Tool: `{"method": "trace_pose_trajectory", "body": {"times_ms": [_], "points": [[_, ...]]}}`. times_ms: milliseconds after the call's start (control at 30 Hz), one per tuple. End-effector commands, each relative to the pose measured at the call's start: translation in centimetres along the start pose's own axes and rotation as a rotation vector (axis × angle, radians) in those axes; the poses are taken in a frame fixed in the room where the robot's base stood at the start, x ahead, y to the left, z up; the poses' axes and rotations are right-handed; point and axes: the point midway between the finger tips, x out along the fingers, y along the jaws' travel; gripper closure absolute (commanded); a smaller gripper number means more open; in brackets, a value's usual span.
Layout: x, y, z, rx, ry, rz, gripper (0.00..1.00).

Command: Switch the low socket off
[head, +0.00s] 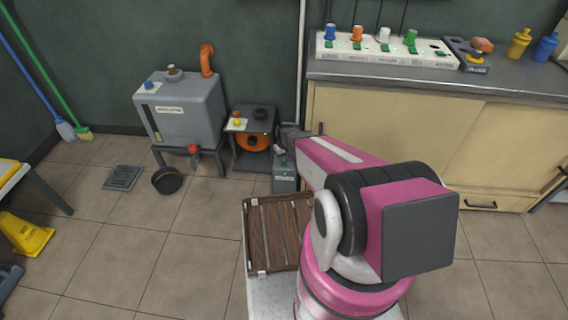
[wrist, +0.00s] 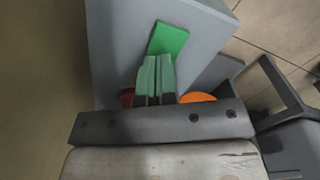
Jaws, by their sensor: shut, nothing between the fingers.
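The low socket is a grey box (head: 285,183) on the floor by the wall, left of the cabinet. In the wrist view its grey body (wrist: 115,50) carries a bright green switch piece (wrist: 170,38). My gripper (wrist: 156,60) is shut and empty, its pale green fingers side by side just below the green piece. The fingertips overlap its lower edge in the picture; I cannot tell whether they touch it. Parts of something red (wrist: 127,97) and something orange (wrist: 197,97) show behind my fingers, mostly hidden. In the head view my arm covers part of the socket's surroundings.
A dark machine with an orange disc (head: 252,142) stands just left of the socket, with a grey tank (head: 182,108) further left. The beige cabinet (head: 400,140) is close on the right. A wooden crate (head: 252,240) is in front. Floor at left front is mostly clear.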

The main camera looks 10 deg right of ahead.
Motion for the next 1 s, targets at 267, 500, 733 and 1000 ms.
{"method": "trace_pose_trajectory", "body": {"times_ms": [267, 500, 733, 1000], "points": [[-1.9, 0.0, 0.1, 0.0, 0.001, 0.0, 1.0], [-3.6, 0.0, 0.0, 0.0, 0.002, 0.0, 1.0], [-5.1, 0.0, 0.1, 0.0, 0.001, 0.0, 1.0], [-6.7, 0.0, 0.0, 0.0, 0.001, 0.0, 1.0]]}}
